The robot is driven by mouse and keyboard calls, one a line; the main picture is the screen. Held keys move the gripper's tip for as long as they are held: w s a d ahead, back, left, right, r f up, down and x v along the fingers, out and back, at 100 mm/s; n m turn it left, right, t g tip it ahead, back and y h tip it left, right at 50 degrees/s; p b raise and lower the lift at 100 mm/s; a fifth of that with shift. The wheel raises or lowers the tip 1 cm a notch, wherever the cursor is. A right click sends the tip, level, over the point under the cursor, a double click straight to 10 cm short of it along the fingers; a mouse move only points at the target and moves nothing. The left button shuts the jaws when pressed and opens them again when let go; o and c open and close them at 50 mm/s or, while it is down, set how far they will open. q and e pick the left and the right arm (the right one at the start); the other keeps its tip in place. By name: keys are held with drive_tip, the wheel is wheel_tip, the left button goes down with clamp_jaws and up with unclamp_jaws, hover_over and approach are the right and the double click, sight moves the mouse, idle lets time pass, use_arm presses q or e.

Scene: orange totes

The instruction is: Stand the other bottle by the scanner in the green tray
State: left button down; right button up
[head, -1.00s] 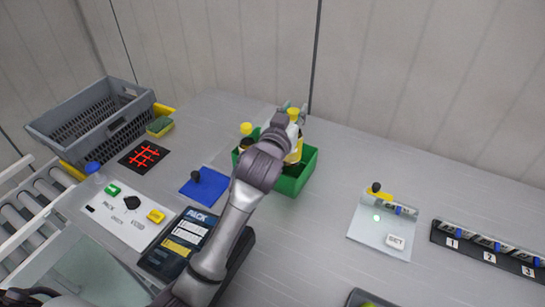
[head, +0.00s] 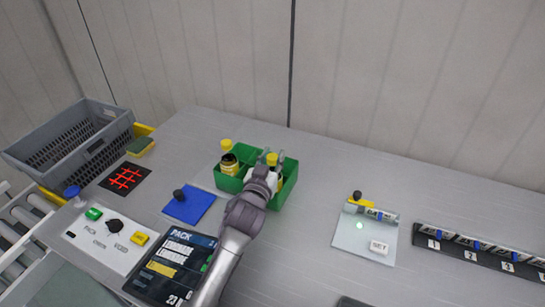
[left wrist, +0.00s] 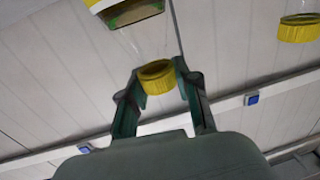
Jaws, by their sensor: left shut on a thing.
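The green tray (head: 290,190) has divided compartments and stands on the grey table. A yellow-capped bottle with a dark lower part (head: 229,161) stands upright in its left compartment. My left gripper (head: 271,160) is over the right compartment, shut on a second yellow-capped bottle (head: 279,173). That bottle looks upright and low in the compartment, but my gripper and wrist hide much of it, so I cannot tell whether it touches the floor. In the left wrist view its yellow cap (left wrist: 157,77) shows between the fingers. A red grid of light, probably the scanner's, lies on a black mat (head: 114,189).
A blue pad with a dark knob (head: 190,206), a button panel (head: 104,243) and a PACK screen (head: 168,268) are left of my arm. A grey crate (head: 70,145) stands far left. A SET plate (head: 350,240) and numbered rack (head: 480,256) are right. Bare table lies between.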

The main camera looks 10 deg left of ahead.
use_arm(q)
drive_tip(key=shift+f, duration=0.1)
drive_tip(key=c, duration=0.8)
unclamp_jaws()
drive_tip(key=shift+r, duration=0.2)
drive_tip(key=shift+s, duration=0.3)
drive_tip(key=s+p, duration=0.1)
drive_tip(key=s, duration=0.2)
drive_tip(key=s+p, duration=0.1)
drive_tip(key=s, duration=0.3)
drive_tip(key=s+a+p, duration=0.1)
drive_tip(key=s+p, duration=0.1)
drive_tip(key=s, duration=0.2)
drive_tip(key=shift+s, duration=0.2)
drive_tip(key=shift+d+f, duration=0.1)
